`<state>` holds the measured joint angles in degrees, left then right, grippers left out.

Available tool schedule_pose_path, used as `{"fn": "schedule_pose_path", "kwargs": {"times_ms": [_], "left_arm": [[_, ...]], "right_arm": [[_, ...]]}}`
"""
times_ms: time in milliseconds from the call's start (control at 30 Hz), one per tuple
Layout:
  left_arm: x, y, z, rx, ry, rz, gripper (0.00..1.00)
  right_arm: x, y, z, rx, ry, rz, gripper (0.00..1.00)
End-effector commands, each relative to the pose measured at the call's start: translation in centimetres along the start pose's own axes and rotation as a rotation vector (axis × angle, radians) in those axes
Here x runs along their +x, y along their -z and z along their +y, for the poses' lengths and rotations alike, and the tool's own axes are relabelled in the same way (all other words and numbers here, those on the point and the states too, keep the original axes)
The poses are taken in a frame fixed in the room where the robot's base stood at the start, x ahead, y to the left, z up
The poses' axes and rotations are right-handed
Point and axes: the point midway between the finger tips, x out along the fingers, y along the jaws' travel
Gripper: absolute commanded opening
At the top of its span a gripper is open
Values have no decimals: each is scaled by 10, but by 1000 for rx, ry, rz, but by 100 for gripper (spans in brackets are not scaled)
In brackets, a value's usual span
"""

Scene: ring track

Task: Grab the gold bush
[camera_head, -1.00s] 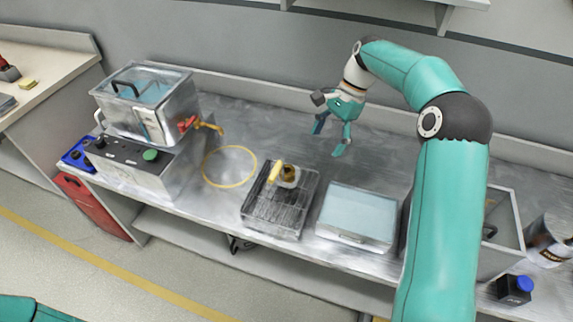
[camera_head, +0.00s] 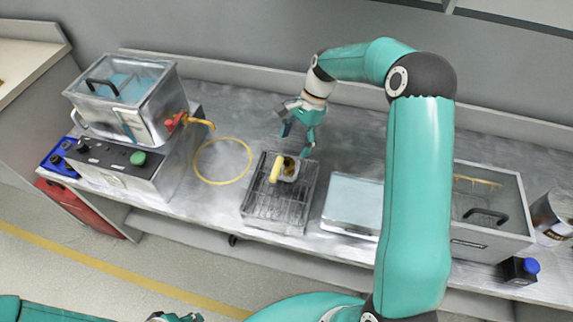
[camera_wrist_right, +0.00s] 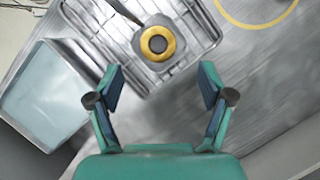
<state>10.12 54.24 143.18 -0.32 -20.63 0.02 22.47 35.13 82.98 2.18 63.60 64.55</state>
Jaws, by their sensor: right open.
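In the right wrist view the bush (camera_wrist_right: 170,44) shows from above, with a dark centre, at the top middle. My right gripper (camera_head: 297,141) is open and empty, just behind and above the bush. In the right wrist view its two fingers (camera_wrist_right: 161,82) are spread wide, with the bush beyond the tips and roughly centred between them.
A yellow ring (camera_head: 222,161) lies left of the rack, and a pale blue tray (camera_head: 352,202) lies right. A lidded bath (camera_head: 126,96) stands at the left. Bare bench lies behind the rack.

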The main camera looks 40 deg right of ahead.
Motion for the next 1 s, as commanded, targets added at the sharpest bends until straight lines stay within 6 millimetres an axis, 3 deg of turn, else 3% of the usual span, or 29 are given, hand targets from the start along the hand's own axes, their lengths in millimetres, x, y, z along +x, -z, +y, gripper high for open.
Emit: {"fn": "schedule_pose_path", "kwargs": {"times_ms": [333,600,900,1000], "left_arm": [[-7,0,3,0,0,0,40],[-17,0,6,0,0,0,40],[-17,0,6,0,0,0,40],[-17,0,6,0,0,0,40]], "right_arm": [[26,-1,1,1,-2,-1,80],[62,-2,2,2,-1,-1,80],[68,-2,1,1,1,0,80],[68,-2,1,1,1,0,63]]}}
